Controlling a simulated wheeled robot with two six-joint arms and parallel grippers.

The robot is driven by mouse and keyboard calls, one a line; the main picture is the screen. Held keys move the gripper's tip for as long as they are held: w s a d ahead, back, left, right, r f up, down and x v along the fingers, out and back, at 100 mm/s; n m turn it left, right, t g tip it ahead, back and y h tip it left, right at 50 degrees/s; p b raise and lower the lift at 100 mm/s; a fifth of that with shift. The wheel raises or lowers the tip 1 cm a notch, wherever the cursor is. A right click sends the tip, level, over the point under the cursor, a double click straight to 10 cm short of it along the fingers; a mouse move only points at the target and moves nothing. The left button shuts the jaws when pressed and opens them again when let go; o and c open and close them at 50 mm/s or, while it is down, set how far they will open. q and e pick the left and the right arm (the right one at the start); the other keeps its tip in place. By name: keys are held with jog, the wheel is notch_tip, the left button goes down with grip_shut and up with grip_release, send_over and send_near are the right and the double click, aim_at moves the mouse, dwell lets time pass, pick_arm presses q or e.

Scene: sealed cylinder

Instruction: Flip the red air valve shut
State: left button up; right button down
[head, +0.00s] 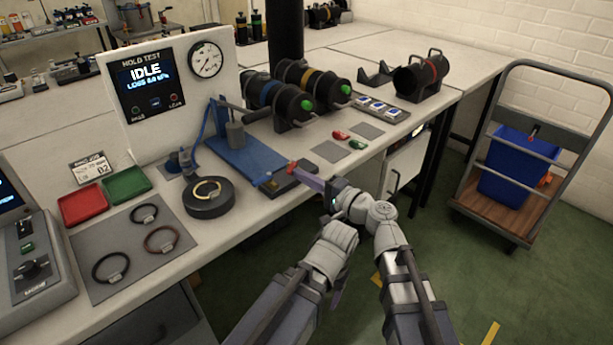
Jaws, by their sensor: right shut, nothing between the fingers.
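The red air valve (291,168) is a small red handle at the front right end of the blue test fixture (240,160), by a dark block at the bench edge. My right gripper (298,169) is shut and empty, its fingertips at the red handle. I cannot tell whether they touch it. The handle's exact angle is too small to read. My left gripper (337,292) hangs low in front of the bench, mostly hidden by its own arm; its jaws cannot be read. The hold test panel (153,88) reads IDLE, beside a round gauge (205,60).
Two dark cylinders with green ends, blue-banded (280,99) and yellow-banded (317,80), lie behind the fixture. A round black base (209,207) stands left of it. Red (84,205) and green (126,185) trays and a ring mat (185,243) are at left. A cart (490,212) stands right.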

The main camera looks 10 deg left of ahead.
jog(key=shift+s+a, duration=0.35)
jog(key=shift+a, duration=0.4)
jog(key=shift+r, duration=0.15)
notch_tip(320, 180, up, 10)
jog(key=p, duration=1)
